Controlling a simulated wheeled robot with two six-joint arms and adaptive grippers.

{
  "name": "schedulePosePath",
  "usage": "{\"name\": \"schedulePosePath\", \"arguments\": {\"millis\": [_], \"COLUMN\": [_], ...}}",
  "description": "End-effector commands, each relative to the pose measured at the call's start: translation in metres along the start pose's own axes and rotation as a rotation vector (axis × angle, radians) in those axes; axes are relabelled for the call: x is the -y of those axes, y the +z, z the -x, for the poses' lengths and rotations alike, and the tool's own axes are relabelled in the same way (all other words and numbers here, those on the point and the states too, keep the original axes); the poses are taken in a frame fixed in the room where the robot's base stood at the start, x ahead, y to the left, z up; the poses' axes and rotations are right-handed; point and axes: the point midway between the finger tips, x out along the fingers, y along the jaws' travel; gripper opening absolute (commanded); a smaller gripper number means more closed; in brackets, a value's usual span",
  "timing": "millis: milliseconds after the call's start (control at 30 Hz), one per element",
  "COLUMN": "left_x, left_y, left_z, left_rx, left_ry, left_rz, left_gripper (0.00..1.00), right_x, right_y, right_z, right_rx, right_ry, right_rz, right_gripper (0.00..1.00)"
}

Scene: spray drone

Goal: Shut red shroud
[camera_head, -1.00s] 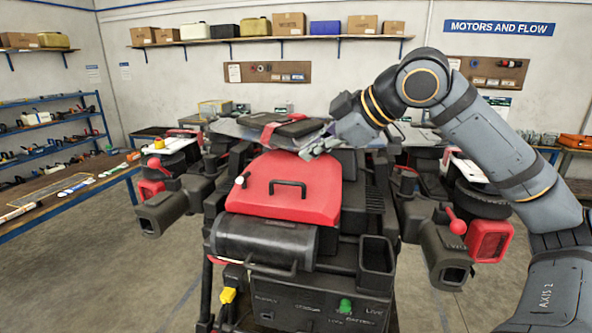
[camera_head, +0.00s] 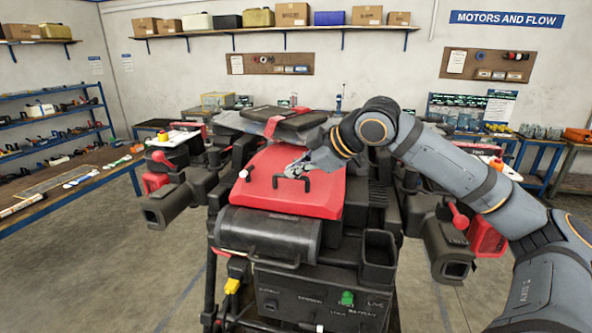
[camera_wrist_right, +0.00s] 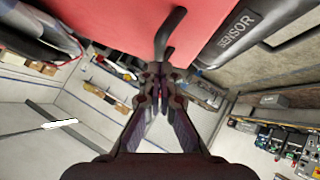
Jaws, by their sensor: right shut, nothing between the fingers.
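The red shroud (camera_head: 262,193) lies over the top of the dark drone body, with a black bar handle standing up on it. It looks slightly tilted; I cannot tell if it is fully seated. My right gripper (camera_head: 296,168) is shut with nothing between its fingers, just above and behind the black handle (camera_head: 292,180). In the right wrist view the closed fingertips (camera_wrist_right: 158,72) are close to the black handle (camera_wrist_right: 166,35) on the red surface (camera_wrist_right: 100,20); I cannot tell whether they touch. My left gripper is not in view.
A black case with a red strap (camera_head: 285,122) sits behind the shroud. A black cylinder (camera_head: 268,232) lies in front of it, and an open black box (camera_head: 378,255) stands at the right. Dark nozzle-like units flank both sides.

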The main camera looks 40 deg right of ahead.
Motion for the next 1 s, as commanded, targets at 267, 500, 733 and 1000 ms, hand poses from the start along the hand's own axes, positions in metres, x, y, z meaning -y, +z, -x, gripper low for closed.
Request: {"name": "schedulePosePath", "arguments": {"millis": [267,500,733,1000], "left_x": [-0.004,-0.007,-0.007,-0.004], "left_y": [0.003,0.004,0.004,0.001], "left_z": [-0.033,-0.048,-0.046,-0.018], "left_rx": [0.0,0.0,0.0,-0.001], "left_ry": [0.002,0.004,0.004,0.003], "left_rz": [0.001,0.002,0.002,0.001], "left_gripper": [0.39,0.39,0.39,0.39], "right_x": [0.013,0.017,0.017,0.004], "right_y": [0.015,0.019,0.018,0.003], "right_z": [-0.015,-0.019,-0.018,-0.006], "right_rx": [0.0,0.002,0.003,0.002], "right_ry": [0.041,0.083,0.081,0.081], "right_rz": [0.043,0.084,0.082,0.082], "right_gripper": [0.0,0.0,0.0,0.0]}}
